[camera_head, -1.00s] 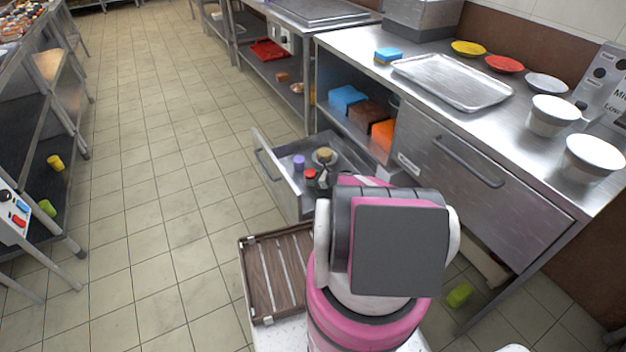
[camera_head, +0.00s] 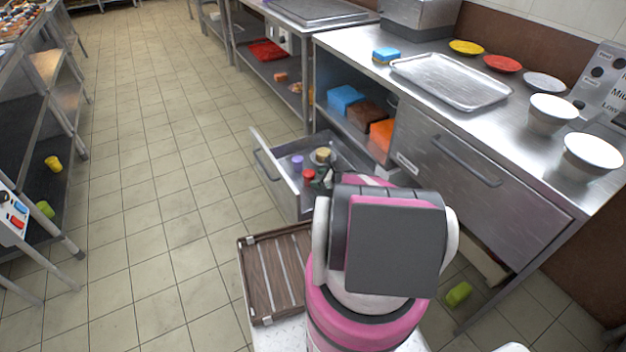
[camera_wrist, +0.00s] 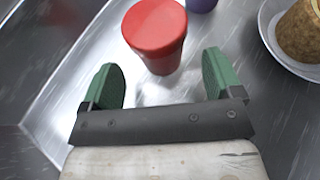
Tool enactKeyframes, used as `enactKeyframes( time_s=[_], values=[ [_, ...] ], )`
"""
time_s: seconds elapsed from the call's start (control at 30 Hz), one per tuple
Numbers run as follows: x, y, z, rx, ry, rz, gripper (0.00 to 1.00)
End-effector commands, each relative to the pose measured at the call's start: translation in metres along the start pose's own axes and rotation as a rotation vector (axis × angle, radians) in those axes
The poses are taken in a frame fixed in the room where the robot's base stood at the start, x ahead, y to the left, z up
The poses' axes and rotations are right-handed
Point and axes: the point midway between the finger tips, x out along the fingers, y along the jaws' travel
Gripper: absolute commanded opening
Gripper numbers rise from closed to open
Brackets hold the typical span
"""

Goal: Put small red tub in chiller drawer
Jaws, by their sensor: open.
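The small red tub (camera_wrist: 157,38) stands upright on the metal floor of the open chiller drawer (camera_head: 283,183). It also shows in the head view (camera_head: 309,175), near the drawer's front wall. My gripper (camera_wrist: 163,82) is open, with its green fingertips spread just short of the tub. The tub is ahead of the gap between the fingers, and nothing is held. In the head view my arm hides most of the gripper and part of the drawer.
In the drawer, a purple tub (camera_head: 297,161) stands behind the red one. A tan item on a white dish (camera_head: 322,156) is to the right. A wooden slatted tray (camera_head: 275,275) is in front of the drawer.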

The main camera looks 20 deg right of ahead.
Motion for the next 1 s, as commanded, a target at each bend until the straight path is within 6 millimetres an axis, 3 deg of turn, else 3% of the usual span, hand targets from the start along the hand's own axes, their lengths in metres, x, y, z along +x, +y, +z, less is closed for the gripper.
enactKeyframes(
  time_s=[0.1,0.3,1.0],
  values=[
    [-0.021,0.001,0.001,0.001,0.000,-0.002,0.85],
    [-0.037,0.000,0.001,0.000,-0.001,0.001,0.85],
    [-0.037,0.000,0.000,0.000,0.000,0.000,0.85]
  ],
)
